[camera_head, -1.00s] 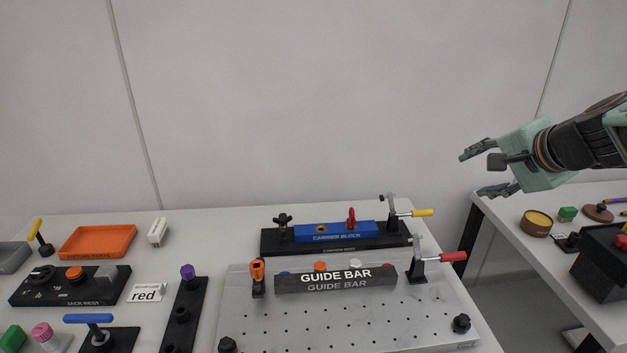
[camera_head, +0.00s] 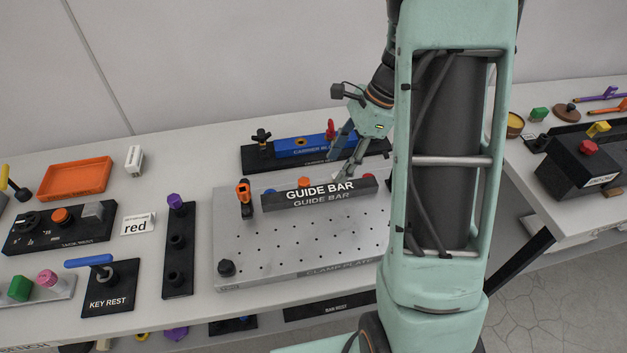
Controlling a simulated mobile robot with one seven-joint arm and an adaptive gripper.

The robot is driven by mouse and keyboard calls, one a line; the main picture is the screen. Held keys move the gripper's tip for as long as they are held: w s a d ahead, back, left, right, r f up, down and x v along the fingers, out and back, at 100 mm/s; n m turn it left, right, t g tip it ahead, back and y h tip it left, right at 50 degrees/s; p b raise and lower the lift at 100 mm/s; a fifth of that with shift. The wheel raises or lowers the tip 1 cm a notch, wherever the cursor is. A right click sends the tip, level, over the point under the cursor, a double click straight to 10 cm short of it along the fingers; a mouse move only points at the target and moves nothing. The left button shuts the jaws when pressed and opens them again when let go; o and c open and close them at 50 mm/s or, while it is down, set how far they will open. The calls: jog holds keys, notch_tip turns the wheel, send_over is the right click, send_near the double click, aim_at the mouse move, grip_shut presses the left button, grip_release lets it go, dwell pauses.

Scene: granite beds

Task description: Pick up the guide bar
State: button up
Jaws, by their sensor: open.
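The guide bar (camera_head: 335,199) is a long dark bar with white "GUIDE BAR" lettering. It lies along the back part of the grey clamp plate (camera_head: 290,245). My gripper (camera_head: 346,160) is open, just behind and above the bar's right half, with its fingers pointing down and left. I cannot tell whether a finger touches the bar. My arm hides the right side of the clamp plate and the bar's far right surroundings.
An orange clamp (camera_head: 244,198) stands at the bar's left end. Behind it is the blue carrier block (camera_head: 300,146) with a red handle (camera_head: 330,129). A black knob (camera_head: 226,268) stands on the plate's front left corner.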

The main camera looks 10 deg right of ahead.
send_over(321, 190)
jog(key=d, duration=0.2)
jog(key=f, duration=0.4)
jog(key=shift+s+d+f, duration=0.15)
jog(key=shift+s+f, duration=0.15)
jog(key=shift+w+p+x, duration=0.15)
jog(key=shift+p+x, duration=0.1)
jog(key=shift+x, duration=1.15)
jog(key=shift+w+p+x, duration=0.15)
jog(key=shift+p+x, duration=0.1)
jog(key=shift+x, duration=1.15)
grip_shut()
jog(key=shift+r, duration=0.1)
